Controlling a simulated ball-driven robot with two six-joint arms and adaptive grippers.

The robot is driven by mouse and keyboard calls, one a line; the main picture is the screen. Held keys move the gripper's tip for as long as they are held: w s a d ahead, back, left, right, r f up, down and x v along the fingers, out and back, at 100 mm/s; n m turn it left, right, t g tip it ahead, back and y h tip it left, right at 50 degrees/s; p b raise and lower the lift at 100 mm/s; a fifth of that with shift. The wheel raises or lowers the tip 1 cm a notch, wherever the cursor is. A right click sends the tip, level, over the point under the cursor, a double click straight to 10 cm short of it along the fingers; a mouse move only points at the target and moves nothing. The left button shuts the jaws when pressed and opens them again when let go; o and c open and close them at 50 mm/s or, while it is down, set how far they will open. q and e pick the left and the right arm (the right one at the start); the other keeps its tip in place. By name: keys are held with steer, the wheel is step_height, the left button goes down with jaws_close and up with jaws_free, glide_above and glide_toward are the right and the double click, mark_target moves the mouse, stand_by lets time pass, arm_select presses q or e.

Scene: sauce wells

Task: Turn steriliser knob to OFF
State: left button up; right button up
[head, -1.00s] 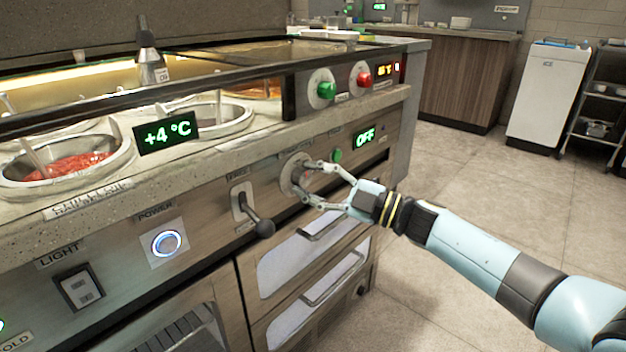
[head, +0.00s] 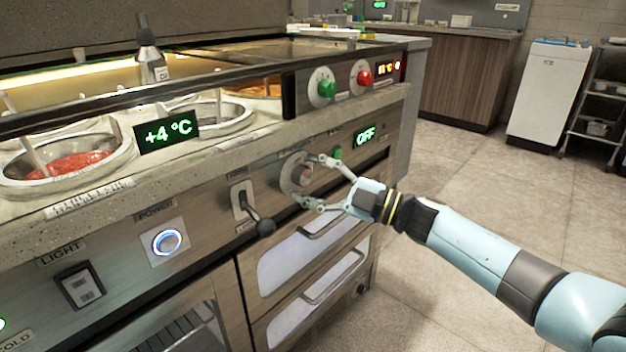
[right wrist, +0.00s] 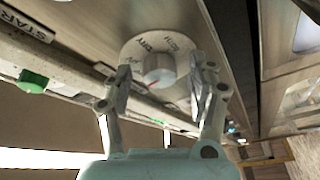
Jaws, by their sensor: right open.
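The knob (head: 306,172) is a grey cylinder on a round dial plate on the counter's front panel. In the right wrist view the knob (right wrist: 158,68) has a small red mark, and its plate carries lettering too blurred to read surely. A green OFF display (head: 366,137) is lit up and to the right of it. My right gripper (head: 311,181) is open in front of the dial. In the right wrist view its fingers (right wrist: 159,85) stand either side of the knob, with gaps showing. My left gripper is not in view.
A lever (head: 262,226) sticks out left of the dial, and a green button (head: 337,154) is close on its right. Drawer handles (head: 325,225) project below. Green (head: 326,88) and red knobs (head: 364,78) sit on the upper panel. The floor at right is open.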

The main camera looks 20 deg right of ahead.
steer(key=shift+s+d, duration=0.1)
steer(key=shift+s+d+f, duration=0.15)
steer(key=shift+s+d, duration=0.1)
steer(key=v, duration=1.1)
